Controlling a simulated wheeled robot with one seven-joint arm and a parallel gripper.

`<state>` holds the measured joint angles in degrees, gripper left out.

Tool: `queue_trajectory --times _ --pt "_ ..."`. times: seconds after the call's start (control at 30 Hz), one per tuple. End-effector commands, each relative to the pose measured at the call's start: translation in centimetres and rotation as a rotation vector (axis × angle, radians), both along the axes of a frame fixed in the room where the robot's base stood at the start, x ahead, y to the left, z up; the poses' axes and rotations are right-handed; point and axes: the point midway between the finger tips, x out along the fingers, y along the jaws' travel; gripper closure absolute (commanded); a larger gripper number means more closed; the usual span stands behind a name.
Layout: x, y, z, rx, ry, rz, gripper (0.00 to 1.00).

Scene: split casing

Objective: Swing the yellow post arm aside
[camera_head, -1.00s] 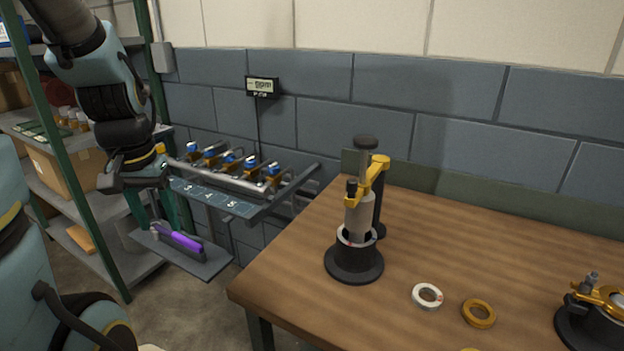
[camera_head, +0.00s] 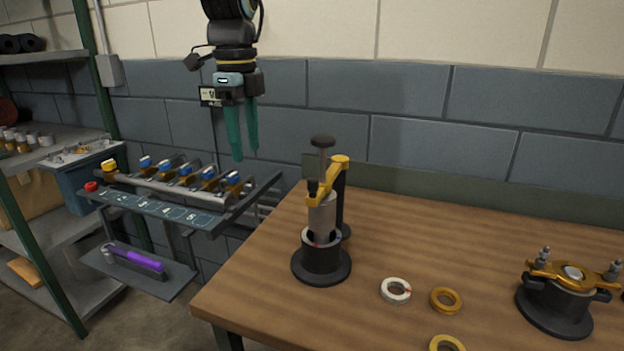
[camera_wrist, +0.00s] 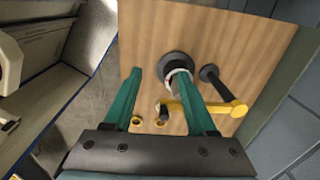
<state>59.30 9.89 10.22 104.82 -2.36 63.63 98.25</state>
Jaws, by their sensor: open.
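The yellow post arm (camera_head: 327,188) sits on top of a dark post (camera_head: 341,208) and reaches left over a grey cylinder (camera_head: 321,215). A dark knob (camera_head: 322,142) stands above it. The cylinder rests in a black round base (camera_head: 321,262) on the table. In the wrist view the yellow arm (camera_wrist: 208,107) runs from its round pivot end at the right to beneath my right finger. My gripper (camera_head: 245,157) is open and empty, with green fingers pointing down, above and left of the post. Part of the arm is hidden by that finger in the wrist view.
The wooden table (camera_head: 420,240) holds a white ring (camera_head: 395,291), two yellow rings (camera_head: 445,300) and a second casing with a gold clamp (camera_head: 566,275) at the right. A rack with blue-topped parts (camera_head: 180,180) and a tray with a purple-handled brush (camera_head: 140,258) stand left.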

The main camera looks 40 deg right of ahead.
Motion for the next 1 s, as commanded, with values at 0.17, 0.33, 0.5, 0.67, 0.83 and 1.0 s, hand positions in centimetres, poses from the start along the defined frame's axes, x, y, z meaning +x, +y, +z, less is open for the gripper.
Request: queue_trajectory --times 0.17,0.33,0.5,0.67,0.83,1.0 --pt "-5.4 -6.0 3.1 0.02 0.0 -0.509 0.43" --pt "-8.2 -8.2 4.7 0.032 0.002 -0.756 0.43" --pt "-8.8 -8.5 4.3 0.035 0.006 -0.805 0.43" --pt "-8.8 -8.4 1.9 0.037 0.007 -0.803 0.43" --pt "-8.8 -8.4 -1.4 0.038 0.008 -0.802 0.43" --pt "-8.8 -8.4 -4.0 0.038 0.007 -0.801 0.43"
